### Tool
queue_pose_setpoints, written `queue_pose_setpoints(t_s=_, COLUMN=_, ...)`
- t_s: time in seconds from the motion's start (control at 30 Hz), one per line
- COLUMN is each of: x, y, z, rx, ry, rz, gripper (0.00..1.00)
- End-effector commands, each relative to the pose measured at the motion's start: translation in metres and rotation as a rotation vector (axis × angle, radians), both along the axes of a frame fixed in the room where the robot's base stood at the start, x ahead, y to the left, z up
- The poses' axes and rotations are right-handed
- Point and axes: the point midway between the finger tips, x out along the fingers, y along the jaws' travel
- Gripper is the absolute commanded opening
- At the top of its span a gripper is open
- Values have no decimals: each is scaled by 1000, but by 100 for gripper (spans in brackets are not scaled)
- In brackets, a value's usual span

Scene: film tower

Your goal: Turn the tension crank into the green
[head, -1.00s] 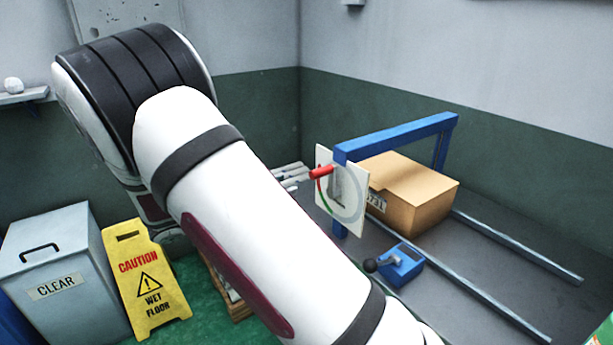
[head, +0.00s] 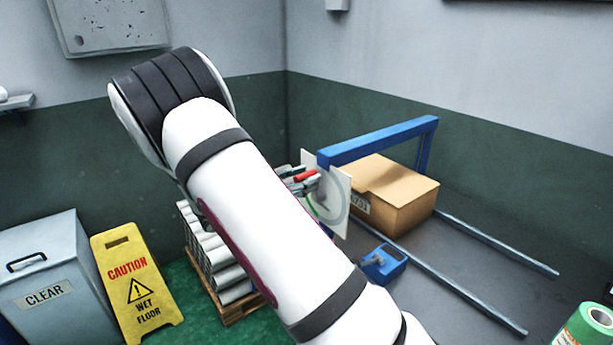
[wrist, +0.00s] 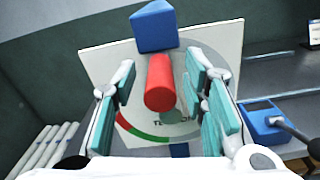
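The tension crank's red handle (head: 306,175) sticks out from a white dial plate (head: 342,219) below a blue frame (head: 380,138). In the wrist view the red handle (wrist: 159,84) points toward me, between the two teal-padded fingers of my gripper (wrist: 163,80). The fingers are open, with a visible gap on each side of the handle. The dial plate (wrist: 218,48) stands behind, with a red and green arc (wrist: 146,134) at its lower left. The crank arm and pointer are mostly hidden behind the handle. In the head view my arm hides part of the dial.
A cardboard box (head: 405,205) sits behind the dial on the grey bench (head: 470,290) with metal rails. A blue lever box (head: 383,264) stands right of the dial. White rolls on a pallet (head: 228,285), a yellow wet-floor sign (head: 137,285) and a CLEAR bin (head: 45,265) stand left.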

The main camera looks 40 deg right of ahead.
Motion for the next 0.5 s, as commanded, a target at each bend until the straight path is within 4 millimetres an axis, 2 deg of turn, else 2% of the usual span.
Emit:
queue_pose_setpoints(t_s=0.13, x=0, y=-7, z=0, rx=0, ry=0, rz=-1, gripper=40)
queue_pose_setpoints(t_s=0.4, x=0, y=-8, z=0, rx=0, ry=0, rz=-1, gripper=40)
queue_pose_setpoints(t_s=0.5, x=0, y=-8, z=0, rx=0, ry=0, rz=-1, gripper=17)
